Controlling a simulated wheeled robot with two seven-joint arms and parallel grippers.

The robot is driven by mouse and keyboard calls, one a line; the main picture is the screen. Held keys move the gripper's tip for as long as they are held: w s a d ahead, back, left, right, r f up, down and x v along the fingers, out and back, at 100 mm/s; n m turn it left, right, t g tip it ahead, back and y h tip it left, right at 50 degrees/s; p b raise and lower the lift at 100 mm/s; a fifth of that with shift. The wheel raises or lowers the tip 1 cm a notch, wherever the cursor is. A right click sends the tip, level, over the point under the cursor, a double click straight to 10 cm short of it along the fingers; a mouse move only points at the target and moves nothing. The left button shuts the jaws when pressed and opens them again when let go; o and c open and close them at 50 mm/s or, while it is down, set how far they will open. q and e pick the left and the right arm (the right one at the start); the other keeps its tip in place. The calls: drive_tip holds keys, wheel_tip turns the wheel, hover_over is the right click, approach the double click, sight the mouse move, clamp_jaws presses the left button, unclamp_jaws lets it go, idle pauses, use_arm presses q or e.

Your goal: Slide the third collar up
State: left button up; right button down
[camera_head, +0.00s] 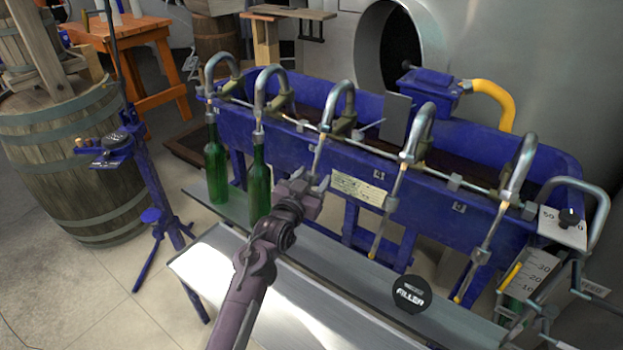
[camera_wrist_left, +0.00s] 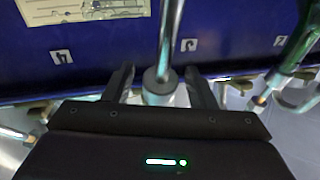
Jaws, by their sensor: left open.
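A blue filler trough (camera_head: 350,187) carries a row of curved metal spouts with straight tubes below. My left gripper (camera_head: 314,186) is at the tube of the third spout (camera_head: 343,97) from the left. In the left wrist view the open fingers (camera_wrist_left: 161,88) stand on either side of a grey collar (camera_wrist_left: 158,82) on that tube (camera_wrist_left: 170,35). I cannot tell whether they touch it. In the head view my gripper hides this collar. Collars also show on the fourth tube (camera_head: 391,203) and fifth tube (camera_head: 481,257).
Green bottles (camera_head: 216,172) (camera_head: 260,184) stand under the first two spouts, close left of my arm. A metal shelf (camera_head: 345,262) runs below the tubes.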

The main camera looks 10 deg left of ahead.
sight(319, 147)
use_arm(q)
clamp_jaws()
drive_tip(key=w+r+p, duration=0.1)
drive_tip(key=r, duration=0.1)
drive_tip(key=w+d+r+p, duration=0.1)
drive_tip(key=r, duration=0.2)
drive_tip(key=w+r+p, duration=0.1)
drive_tip(key=r+p, duration=0.1)
drive_tip(key=r, duration=0.1)
drive_tip(key=shift+w+d, duration=0.1)
drive_tip(key=shift+d, duration=0.1)
drive_tip(key=shift+r, duration=0.15)
drive_tip(key=shift+c, duration=1.5)
unclamp_jaws()
drive_tip(key=shift+w, duration=0.1)
drive_tip(key=o, duration=0.3)
